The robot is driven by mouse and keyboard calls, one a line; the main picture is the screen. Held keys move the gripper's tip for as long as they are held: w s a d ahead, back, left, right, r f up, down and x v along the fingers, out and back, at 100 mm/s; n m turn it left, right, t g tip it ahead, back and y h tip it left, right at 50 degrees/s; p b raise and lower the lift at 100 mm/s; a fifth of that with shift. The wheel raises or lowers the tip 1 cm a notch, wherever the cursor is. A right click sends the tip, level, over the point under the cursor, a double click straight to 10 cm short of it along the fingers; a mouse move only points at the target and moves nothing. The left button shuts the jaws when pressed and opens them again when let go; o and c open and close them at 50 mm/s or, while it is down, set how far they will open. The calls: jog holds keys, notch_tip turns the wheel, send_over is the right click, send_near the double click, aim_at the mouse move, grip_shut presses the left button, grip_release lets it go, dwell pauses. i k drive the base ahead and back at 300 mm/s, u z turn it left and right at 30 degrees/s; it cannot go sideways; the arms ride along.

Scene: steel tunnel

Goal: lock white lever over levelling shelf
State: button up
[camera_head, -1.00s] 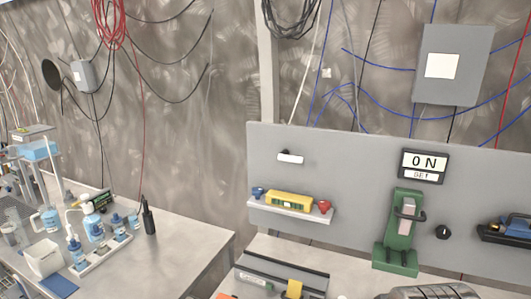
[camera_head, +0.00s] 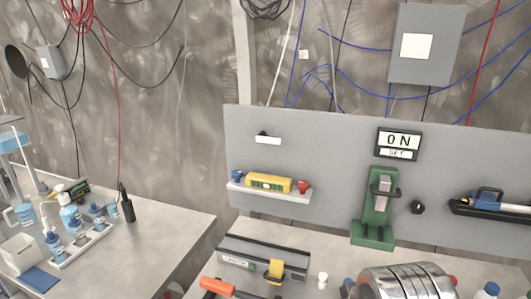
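The white lever (camera_head: 268,138) is a small white bar on a dark mount, fixed to the grey panel above the levelling shelf. It lies close to level, with its right end slightly lower. The levelling shelf (camera_head: 268,193) is a narrow white ledge, tilted down to the right in the picture. A yellow spirit level (camera_head: 268,182) rests on it, between a blue knob (camera_head: 237,175) at the left and a red knob (camera_head: 303,187) at the right. The bubble is too small to read. My gripper is not in view.
A green stand (camera_head: 375,215) with a grey handle, an "ON SET" display (camera_head: 398,143) and a black knob (camera_head: 417,207) are right of the shelf. A metal cylinder (camera_head: 405,283), grey rail (camera_head: 275,253) and orange-handled tool (camera_head: 217,287) lie on the bench below. Bottles crowd the left table.

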aim_at(261, 138)
jog(key=u, duration=0.4)
jog(key=k, duration=0.5)
jog(key=u, duration=0.95)
jog(key=k, duration=0.9)
jog(key=u, duration=0.05)
jog(key=i, duration=1.75)
jog(key=u, duration=0.55)
